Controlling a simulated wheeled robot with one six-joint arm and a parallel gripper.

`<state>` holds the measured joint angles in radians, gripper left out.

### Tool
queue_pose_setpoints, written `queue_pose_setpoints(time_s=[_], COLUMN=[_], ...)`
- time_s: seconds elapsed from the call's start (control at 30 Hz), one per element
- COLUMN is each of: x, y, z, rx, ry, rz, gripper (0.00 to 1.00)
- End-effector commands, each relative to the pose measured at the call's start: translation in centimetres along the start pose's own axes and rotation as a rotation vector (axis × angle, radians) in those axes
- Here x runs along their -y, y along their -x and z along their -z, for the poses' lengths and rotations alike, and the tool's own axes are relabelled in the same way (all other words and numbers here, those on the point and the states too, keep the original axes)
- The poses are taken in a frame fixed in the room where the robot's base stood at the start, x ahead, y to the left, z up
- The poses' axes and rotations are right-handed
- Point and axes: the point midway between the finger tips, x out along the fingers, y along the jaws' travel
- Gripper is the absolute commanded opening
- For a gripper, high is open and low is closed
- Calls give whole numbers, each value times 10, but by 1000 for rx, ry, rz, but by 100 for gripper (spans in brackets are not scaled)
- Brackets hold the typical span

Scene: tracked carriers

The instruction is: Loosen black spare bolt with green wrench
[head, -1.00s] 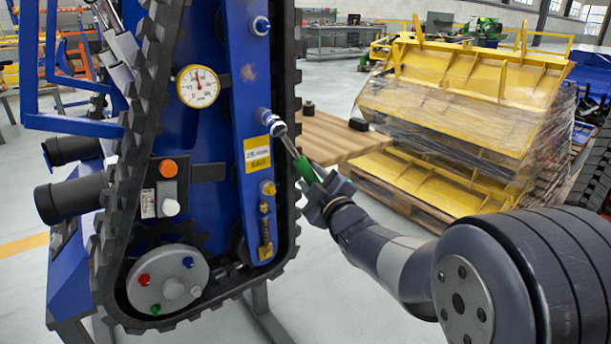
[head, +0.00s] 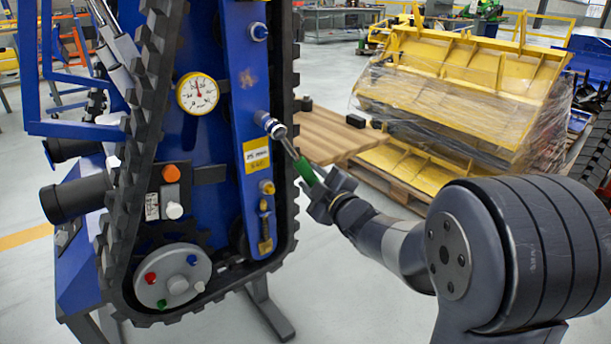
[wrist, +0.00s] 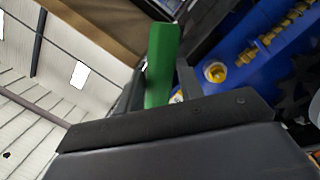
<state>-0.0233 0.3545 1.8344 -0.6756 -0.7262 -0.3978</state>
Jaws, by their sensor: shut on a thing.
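My gripper (head: 322,195) is shut on the green handle of the wrench (head: 306,172), which also shows in the wrist view (wrist: 161,65). The wrench's silver shaft slants up and left to its head (head: 277,130). The head is at the silver bolt (head: 262,118) midway up the blue beam, apparently touching it; whether it sits around it I cannot tell. Another silver bolt with a blue collar (head: 258,32) is higher on the beam, and a brass-coloured one (head: 267,187) is lower. I cannot make out which of these is the black spare bolt.
A black rubber track (head: 152,110) loops around the blue beam. A gauge (head: 197,93), buttons (head: 171,173) and a grey disc (head: 172,278) are left of it. Behind are a wooden surface (head: 330,135) and wrapped yellow parts (head: 450,90). Floor is free below my arm.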

Motion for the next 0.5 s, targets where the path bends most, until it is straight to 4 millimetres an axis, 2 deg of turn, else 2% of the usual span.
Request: queue_pose_setpoints(time_s=[0.03, 0.27, 0.3, 0.5], x=[-79, -80, -80, -77], y=[-1, 0, 0, 0], z=[3, 2, 2, 0], rx=[-7, -11, -11, -12], ry=[29, 32, 32, 32], rz=[-143, -115, -112, -80], gripper=[6, 6, 0, 0])
